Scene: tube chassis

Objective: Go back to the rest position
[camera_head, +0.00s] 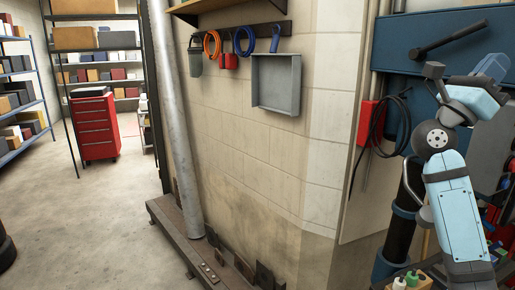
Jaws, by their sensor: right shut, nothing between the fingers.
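My right arm (455,205), light blue and grey, is folded up at the right edge of the head view. It stands in front of a blue panel and dark equipment. Its gripper is hard to pick out among the grey and dark arm parts. I see nothing held by it. My left arm and left gripper are not in view.
A red box (369,122) with a looped black cable hangs close left of my right arm. Small bottles (405,280) stand below it. A wall tray (276,84), a pipe (177,115) and a red drawer cabinet (96,126) are further left. The left floor is open.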

